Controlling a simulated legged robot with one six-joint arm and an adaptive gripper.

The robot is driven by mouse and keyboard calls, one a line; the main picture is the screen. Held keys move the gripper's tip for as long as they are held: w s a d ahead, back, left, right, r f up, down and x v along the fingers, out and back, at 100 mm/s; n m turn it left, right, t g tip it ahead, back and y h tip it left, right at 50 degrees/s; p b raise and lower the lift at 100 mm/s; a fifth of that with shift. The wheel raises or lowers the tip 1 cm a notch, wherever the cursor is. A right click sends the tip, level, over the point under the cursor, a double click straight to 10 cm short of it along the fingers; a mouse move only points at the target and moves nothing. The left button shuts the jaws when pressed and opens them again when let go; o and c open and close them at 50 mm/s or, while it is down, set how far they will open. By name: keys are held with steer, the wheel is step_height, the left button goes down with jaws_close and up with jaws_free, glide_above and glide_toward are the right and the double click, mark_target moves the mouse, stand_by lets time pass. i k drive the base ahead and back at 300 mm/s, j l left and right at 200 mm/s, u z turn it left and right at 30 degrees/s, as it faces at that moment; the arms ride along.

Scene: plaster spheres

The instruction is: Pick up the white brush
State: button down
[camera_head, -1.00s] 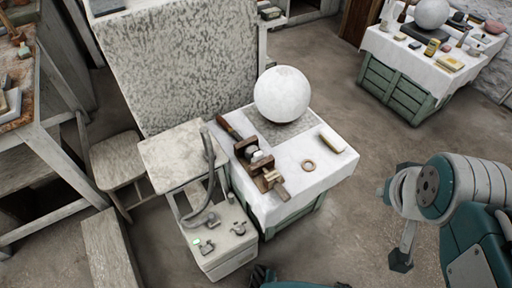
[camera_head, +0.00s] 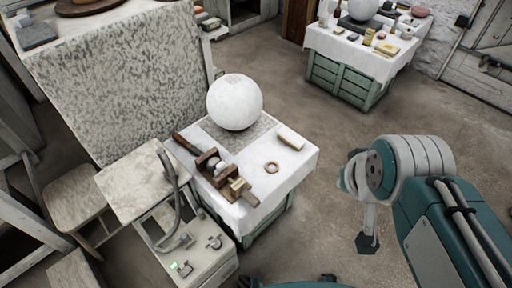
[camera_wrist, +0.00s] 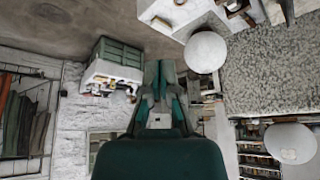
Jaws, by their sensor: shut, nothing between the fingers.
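I cannot make out a white brush with certainty. A pale, block-shaped item (camera_head: 291,138) lies near the right edge of the near cloth-covered table (camera_head: 296,166); I cannot tell whether it is the brush. Other small items on the far table (camera_head: 345,60) are too small to tell. My gripper (camera_wrist: 161,68) shows in the wrist view as teal fingers, shut and empty, touching nothing. My arm is at the right of the head view, apart from both tables.
A grey speckled panel (camera_head: 125,80) stands behind, a stool (camera_head: 75,196) at left. Open floor (camera_head: 325,130) lies between the tables.

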mark_target(292, 139)
steer(key=i+l+u, duration=0.3)
steer(key=i+l, duration=0.2)
steer(key=l, duration=0.15)
steer(key=i+l+u, duration=0.2)
steer(key=l, duration=0.15)
steer(key=i+l+u, duration=0.15)
steer(key=l, duration=0.2)
steer(key=i+l+u, duration=0.15)
steer(key=l, duration=0.25)
steer(key=i+l+u, duration=0.15)
steer(key=l, duration=0.3)
steer(key=i, duration=0.05)
